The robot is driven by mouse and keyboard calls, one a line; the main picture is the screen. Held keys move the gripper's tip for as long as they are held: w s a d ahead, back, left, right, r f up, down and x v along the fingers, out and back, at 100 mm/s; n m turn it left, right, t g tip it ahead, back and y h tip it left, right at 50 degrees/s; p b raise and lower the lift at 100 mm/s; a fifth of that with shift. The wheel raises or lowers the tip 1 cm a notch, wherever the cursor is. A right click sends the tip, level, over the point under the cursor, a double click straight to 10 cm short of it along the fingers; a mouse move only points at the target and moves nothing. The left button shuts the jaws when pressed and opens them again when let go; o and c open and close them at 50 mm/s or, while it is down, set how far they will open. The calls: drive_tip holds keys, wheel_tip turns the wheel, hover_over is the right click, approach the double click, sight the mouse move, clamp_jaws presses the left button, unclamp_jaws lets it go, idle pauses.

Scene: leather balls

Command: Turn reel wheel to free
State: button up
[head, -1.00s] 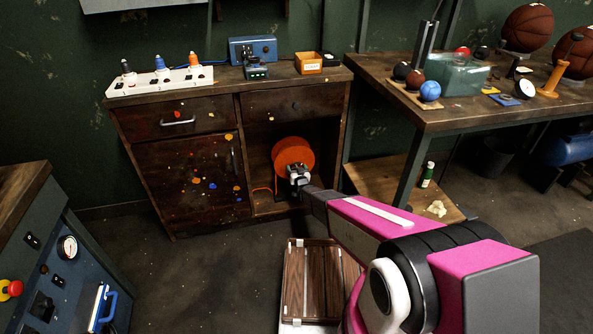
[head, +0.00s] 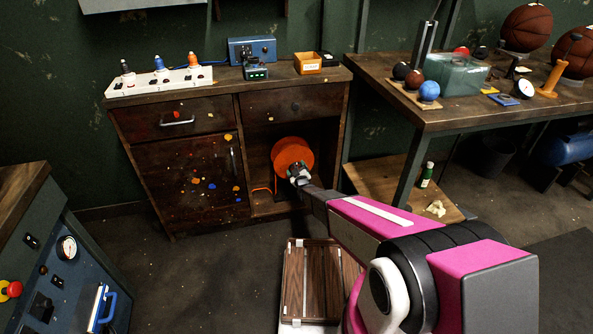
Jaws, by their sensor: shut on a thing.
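The orange reel wheel (head: 292,154) stands upright in the open bay of the dark wooden cabinet (head: 190,160). An orange cord (head: 262,188) hangs at its lower left onto the bay floor. My gripper (head: 297,172) is at the lower front of the reel, shut on a part of it. The gripper and wrist hide the reel's lower right, and the grasped part is too small to make out.
The cabinet top carries a power strip (head: 160,82), a blue box (head: 252,48) and an orange bin (head: 307,63). A workbench (head: 440,115) with balls stands at the right. A blue machine (head: 75,270) is at the lower left. A slatted wooden piece (head: 310,285) lies below my arm.

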drive_tip(key=shift+n, duration=0.6)
drive_tip(key=o, duration=0.8)
drive_tip(key=shift+s, duration=0.2)
drive_tip(key=v, duration=1)
drive_tip(key=shift+s+d, duration=0.1)
drive_tip(key=shift+s, duration=0.15)
drive_tip(key=shift+r, duration=0.1)
